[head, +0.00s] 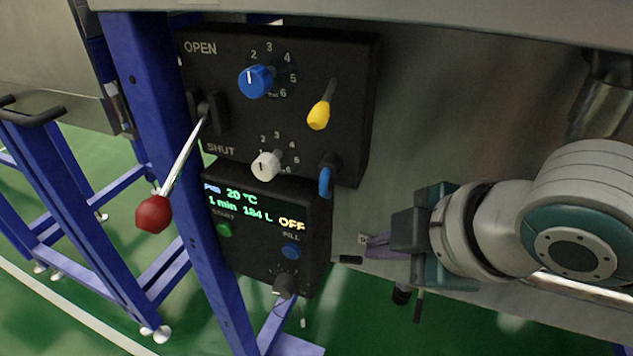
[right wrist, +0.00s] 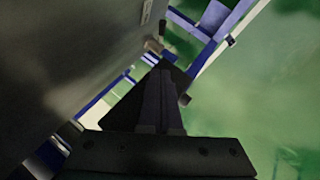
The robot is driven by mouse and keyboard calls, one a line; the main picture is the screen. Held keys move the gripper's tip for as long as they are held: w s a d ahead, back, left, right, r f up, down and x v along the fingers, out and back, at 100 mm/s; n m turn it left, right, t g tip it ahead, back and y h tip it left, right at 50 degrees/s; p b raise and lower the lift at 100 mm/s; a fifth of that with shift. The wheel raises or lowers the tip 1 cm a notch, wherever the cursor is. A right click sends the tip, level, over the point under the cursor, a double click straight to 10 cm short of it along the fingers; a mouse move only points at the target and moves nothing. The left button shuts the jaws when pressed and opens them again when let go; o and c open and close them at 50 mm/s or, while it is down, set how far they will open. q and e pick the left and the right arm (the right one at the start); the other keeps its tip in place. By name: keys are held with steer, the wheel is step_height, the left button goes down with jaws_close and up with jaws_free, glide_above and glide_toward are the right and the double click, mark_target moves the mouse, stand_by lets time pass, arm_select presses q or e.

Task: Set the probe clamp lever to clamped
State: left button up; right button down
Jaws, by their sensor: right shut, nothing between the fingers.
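No lever in view carries a readable probe clamp label, so I cannot tell for certain which one it is. Whether the fingers touch the dark handle is unclear. My left gripper is not in view.
A black control panel (head: 228,135) bears a red-knobbed lever (head: 154,213), a blue dial (head: 256,81), a white dial (head: 266,165), a yellow lever (head: 319,115) and a blue lever (head: 325,181). A display box (head: 263,203) reading OFF hangs below. Blue frame legs (head: 215,255) stand left.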

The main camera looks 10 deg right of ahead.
steer(key=shift+f, duration=0.1)
steer(key=b, duration=0.8)
glide_toward(345, 258)
steer(key=w+a+f, duration=0.2)
steer(key=a, duration=0.1)
steer(key=shift+w+d+f+b, duration=0.2)
steer(key=shift+w+d+f, duration=0.1)
steer(key=shift+f, duration=0.2)
steer(key=shift+w+d+f+b, duration=0.2)
steer(key=shift+w+d+f, duration=0.1)
steer(key=shift+f, duration=0.2)
steer(key=shift+w+d+f, duration=0.1)
steer(key=shift+d+f, duration=0.2)
steer(key=shift+d, duration=0.05)
